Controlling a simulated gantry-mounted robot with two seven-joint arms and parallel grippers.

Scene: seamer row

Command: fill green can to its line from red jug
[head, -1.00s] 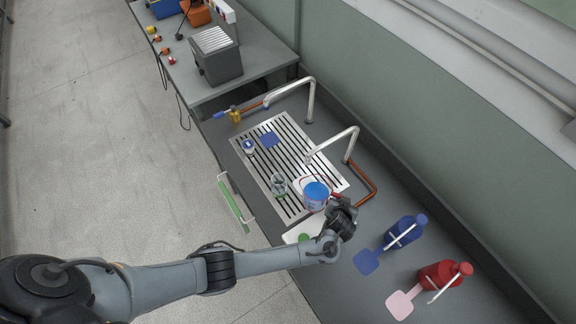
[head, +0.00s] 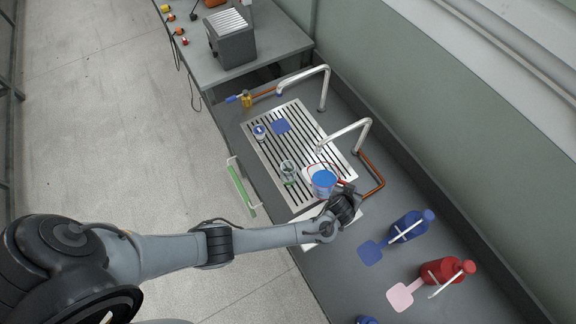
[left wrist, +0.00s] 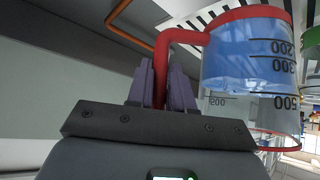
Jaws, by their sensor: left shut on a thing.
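The red jug (head: 323,184) is a clear measuring jug with a red rim and handle and blue liquid inside. My left gripper (head: 345,205) is shut on its handle. In the left wrist view the jug (left wrist: 250,75) fills the upper right, with black marks such as 200, 300 and 500, and my gripper's fingers (left wrist: 160,88) close around the red handle. A small clear container with green at its base (head: 288,169), seemingly the green can, stands on the slotted rack just left of the jug. Its line and level are too small to read. My right gripper is not in view.
The slotted metal rack (head: 262,150) holds a blue-marked white can (head: 259,131) and a blue square (head: 280,126). Bent metal taps (head: 345,133) rise behind the jug. A blue bottle (head: 408,229) and a red bottle (head: 440,270) stand at right. A green-barred rail (head: 241,190) hangs at the front edge.

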